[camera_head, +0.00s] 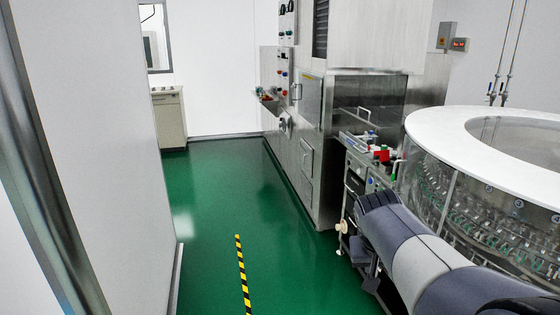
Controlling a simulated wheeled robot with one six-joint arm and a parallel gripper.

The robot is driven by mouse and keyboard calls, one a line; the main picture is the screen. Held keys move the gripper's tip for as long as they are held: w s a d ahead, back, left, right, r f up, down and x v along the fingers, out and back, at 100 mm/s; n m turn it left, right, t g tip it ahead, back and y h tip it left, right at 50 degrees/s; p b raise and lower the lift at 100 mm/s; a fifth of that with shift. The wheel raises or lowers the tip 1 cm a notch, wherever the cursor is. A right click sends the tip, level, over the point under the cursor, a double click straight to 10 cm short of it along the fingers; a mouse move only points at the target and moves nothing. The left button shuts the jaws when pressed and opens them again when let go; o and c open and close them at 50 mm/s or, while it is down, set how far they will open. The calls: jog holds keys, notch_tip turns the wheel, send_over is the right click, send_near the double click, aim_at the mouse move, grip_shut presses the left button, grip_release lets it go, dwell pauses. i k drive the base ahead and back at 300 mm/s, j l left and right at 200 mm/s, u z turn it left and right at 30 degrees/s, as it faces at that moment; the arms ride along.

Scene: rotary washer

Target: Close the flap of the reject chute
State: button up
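The large stainless steel washer (318,150) stands in the middle of the camera_head view. A small tray-like part with reddish-brown contents (268,98) juts from its left side, near the control panel. I cannot tell whether this is the reject chute, and no flap can be made out clearly. My arm (420,255) reaches in from the lower right, with its elbow beside the washer's front equipment. Its dark lower links show below the elbow. I cannot make out gripper fingers.
A round white-topped machine with a clear wall (445,140) fills the right, close to my arm. The green floor (205,225) is open along the washer's left side, with a yellow-black strip (242,275). A white wall panel (105,150) bounds the left. A beige cabinet (169,117) stands behind.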

aim_at(384, 155)
jog(key=i, duration=1.7)
jog(key=i+j+z, duration=0.1)
jog(key=i+z, duration=0.35)
jog(key=i+j+z, duration=0.3)
jog(key=i+z, duration=0.15)
jog(key=i+j+z, duration=0.85)
jog(key=j, duration=0.25)
jog(key=i+j+z, duration=0.25)
jog(key=j+z, duration=0.2)
jog(key=j, duration=0.25)
